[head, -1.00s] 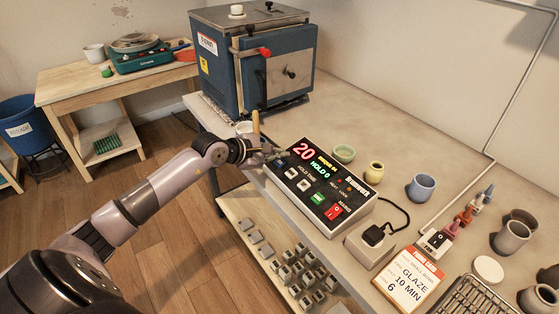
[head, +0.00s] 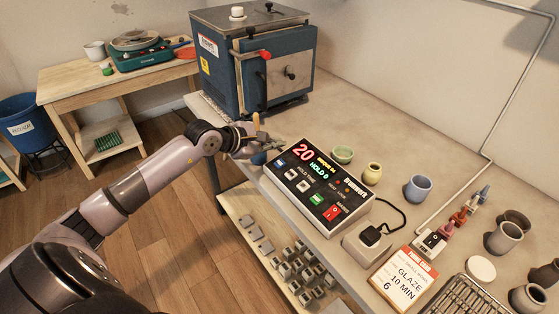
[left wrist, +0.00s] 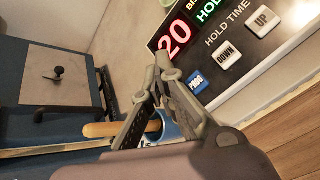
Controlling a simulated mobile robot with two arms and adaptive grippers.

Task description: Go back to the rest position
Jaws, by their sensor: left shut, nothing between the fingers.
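My left gripper (head: 277,145) is shut and empty. In the head view it is above the workbench edge, just left of the black-topped controller box (head: 345,219), and apart from it. My right gripper is not in view.
A blue kiln (head: 218,75) stands at the back of the bench. Small green (head: 343,154) and yellow (head: 373,173) bowls stand behind the controller. A shelf with several grey blocks (head: 295,270) lies below.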

